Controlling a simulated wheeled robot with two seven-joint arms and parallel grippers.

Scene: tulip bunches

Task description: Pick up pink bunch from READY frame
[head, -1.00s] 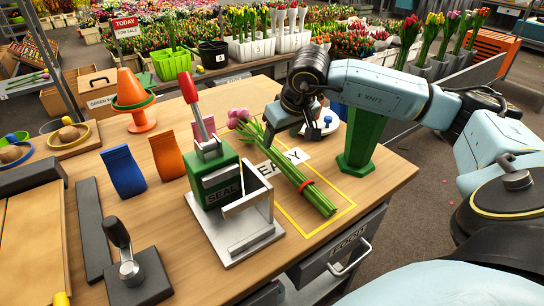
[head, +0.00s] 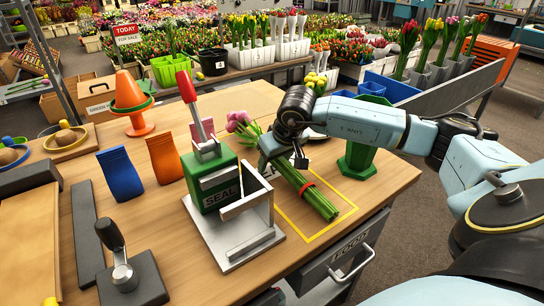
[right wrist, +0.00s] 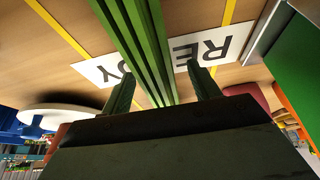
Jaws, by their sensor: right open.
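The pink bunch (head: 321,201) lies slanted on the table in the yellow READY frame (head: 331,227). Its pink heads (head: 240,122) point to the back left, and a red band circles the green stems near their cut ends. My right gripper (head: 283,160) is over the upper stems, just below the heads, and hides part of the READY label. In the right wrist view the open fingers (right wrist: 162,88) stand on either side of the green stems (right wrist: 135,40), with gaps showing. I cannot tell exact finger height. My left gripper is not in view.
The green and white SEAL device (head: 216,195) with a red handle stands close left of the bunch. A green stand (head: 361,160) is behind my right wrist. Blue (head: 122,174) and orange (head: 165,158) packets and an orange cone (head: 128,92) stand further left.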

